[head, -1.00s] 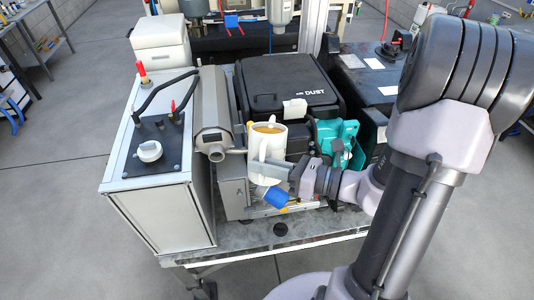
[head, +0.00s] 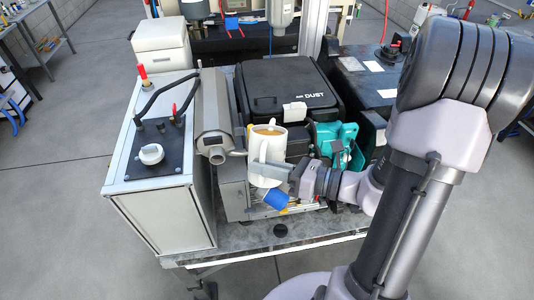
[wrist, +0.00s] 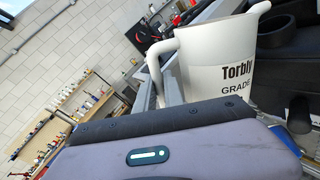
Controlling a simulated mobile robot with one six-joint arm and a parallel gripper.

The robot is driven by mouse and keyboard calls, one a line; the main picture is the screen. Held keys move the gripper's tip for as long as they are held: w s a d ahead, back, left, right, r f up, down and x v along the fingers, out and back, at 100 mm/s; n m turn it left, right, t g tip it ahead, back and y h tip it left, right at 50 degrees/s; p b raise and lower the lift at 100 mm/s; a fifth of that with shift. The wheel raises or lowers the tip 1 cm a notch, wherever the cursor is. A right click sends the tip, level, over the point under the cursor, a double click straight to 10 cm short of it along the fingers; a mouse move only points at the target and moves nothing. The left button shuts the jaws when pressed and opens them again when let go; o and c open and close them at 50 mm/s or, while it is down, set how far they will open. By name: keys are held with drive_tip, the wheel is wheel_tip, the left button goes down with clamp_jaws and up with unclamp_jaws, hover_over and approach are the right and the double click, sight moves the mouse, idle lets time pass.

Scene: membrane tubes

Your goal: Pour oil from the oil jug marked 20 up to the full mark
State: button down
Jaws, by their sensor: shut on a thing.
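A white oil jug (head: 268,148) with amber oil showing at its open top is held above the front of the machine in the head view. In the wrist view the jug (wrist: 218,68) shows its handle, its spout and the printed words "Torbly" and "GRADE"; the rest of the print is hidden, so I cannot read a 20. The jug looks near upright. The full mark is not visible.
The machine has a black lid marked "DUST" (head: 288,86) behind the jug and a teal part (head: 336,138) to its right. A grey cylinder (head: 211,112) and a white cabinet (head: 150,210) stand to the left. A blue object (head: 275,199) is just below the jug. The cart's front edge (head: 300,236) is mostly clear.

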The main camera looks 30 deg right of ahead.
sight(263, 159)
drive_tip(key=shift+w+d+r+m+p, duration=0.15)
drive_tip(key=shift+r+m+p, duration=0.65)
drive_tip(key=shift+r+p, duration=1.25)
idle(1.6)
drive_tip(key=shift+w+d+r+m+g+p, duration=0.25)
drive_tip(key=shift+r+m+p, duration=0.35)
drive_tip(key=shift+p, duration=1.4)
drive_tip(key=shift+w+d+r+m+g+p, duration=0.1)
drive_tip(key=shift+w+r+m+g+p, duration=0.35)
drive_tip(key=shift+p, duration=1.5)
idle(0.4)
